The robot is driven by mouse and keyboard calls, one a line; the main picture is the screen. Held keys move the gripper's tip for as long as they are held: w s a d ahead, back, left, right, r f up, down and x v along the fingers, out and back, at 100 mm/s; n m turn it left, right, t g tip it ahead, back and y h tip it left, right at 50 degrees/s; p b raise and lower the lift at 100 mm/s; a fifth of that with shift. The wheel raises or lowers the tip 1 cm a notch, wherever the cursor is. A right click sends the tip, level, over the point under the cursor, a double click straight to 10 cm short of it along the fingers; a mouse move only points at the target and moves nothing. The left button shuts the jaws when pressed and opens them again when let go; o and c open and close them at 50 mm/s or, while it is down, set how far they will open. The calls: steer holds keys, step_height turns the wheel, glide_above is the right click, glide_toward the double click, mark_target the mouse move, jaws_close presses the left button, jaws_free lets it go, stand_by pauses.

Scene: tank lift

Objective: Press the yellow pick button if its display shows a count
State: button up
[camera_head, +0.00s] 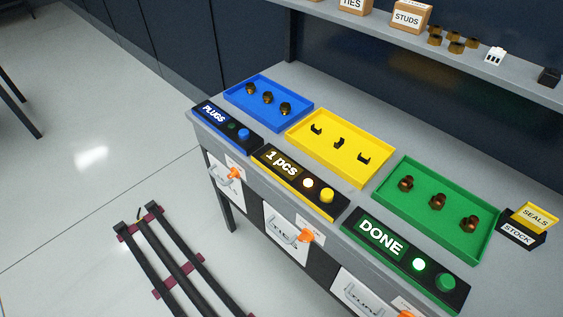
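The yellow pick button (327,195) sits at the right end of the yellow-edged button panel (292,205) on the bench's front edge. Its display (282,163) reads "1 pcs", and the round lamp (308,183) between display and button is lit pale. Behind this panel lies the yellow tray (345,135) with several small black parts in it. My gripper is not in view, so its state and place are hidden.
Blue (303,104) and green (385,202) trays hold brass parts. A shelf (475,68) overhangs the back. Open floor (90,200) lies left.

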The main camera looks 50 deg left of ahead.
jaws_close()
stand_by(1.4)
